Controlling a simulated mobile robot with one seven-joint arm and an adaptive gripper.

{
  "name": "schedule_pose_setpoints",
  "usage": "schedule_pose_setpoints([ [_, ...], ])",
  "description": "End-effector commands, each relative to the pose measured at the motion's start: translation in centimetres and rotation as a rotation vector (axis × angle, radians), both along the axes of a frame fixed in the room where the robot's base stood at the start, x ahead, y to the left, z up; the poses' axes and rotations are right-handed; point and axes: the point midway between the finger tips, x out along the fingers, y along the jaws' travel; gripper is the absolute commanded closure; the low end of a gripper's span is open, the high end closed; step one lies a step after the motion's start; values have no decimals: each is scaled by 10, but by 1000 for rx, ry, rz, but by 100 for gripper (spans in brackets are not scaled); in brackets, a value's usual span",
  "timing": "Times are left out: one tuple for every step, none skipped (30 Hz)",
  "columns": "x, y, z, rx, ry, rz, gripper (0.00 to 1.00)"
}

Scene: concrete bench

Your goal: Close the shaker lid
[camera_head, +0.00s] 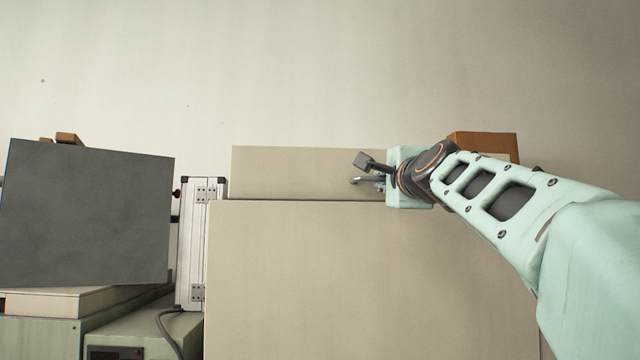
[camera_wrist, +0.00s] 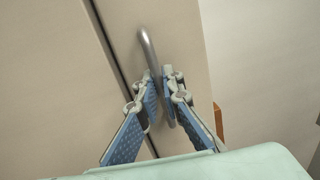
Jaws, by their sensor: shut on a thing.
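A beige box-like unit, seemingly the shaker, shows a large front panel (camera_head: 350,280) with a narrower beige panel (camera_head: 290,172) behind it, seemingly the lid. In the wrist view a dark seam (camera_wrist: 108,45) runs between the two surfaces. A curved metal handle (camera_wrist: 146,42) stands out from the narrower panel; its end also shows in the head view (camera_head: 357,181). My gripper (camera_wrist: 159,80) has its blue-padded fingers on both sides of the handle and is shut on it.
A dark grey panel (camera_head: 90,215) stands at the left above pale green equipment (camera_head: 40,335). A silver case (camera_head: 197,240) stands beside the unit's left side. An orange-brown box (camera_head: 487,145) is behind my arm at the right. A plain wall fills the back.

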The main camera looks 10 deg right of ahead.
Motion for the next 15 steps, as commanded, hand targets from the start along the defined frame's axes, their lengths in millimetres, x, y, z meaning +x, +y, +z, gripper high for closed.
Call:
schedule_pose_setpoints([
  [2,0,-7,1,12,2,100],
  [2,0,-7,0,13,3,100],
  [2,0,-8,0,15,3,100],
  [2,0,-9,0,16,3,100],
  [3,0,-9,0,17,3,100],
  [3,0,-10,0,18,4,100],
  [3,0,-10,0,19,4,100],
  [3,0,-11,0,21,4,100],
  [4,0,-11,0,22,4,100],
  [4,0,-12,0,22,4,100],
  [4,0,-12,0,22,4,92],
  [4,0,-12,0,23,4,88],
  [4,0,-12,0,22,4,86],
  [4,0,-12,0,22,4,86],
  [4,0,-12,0,21,4,86],
])
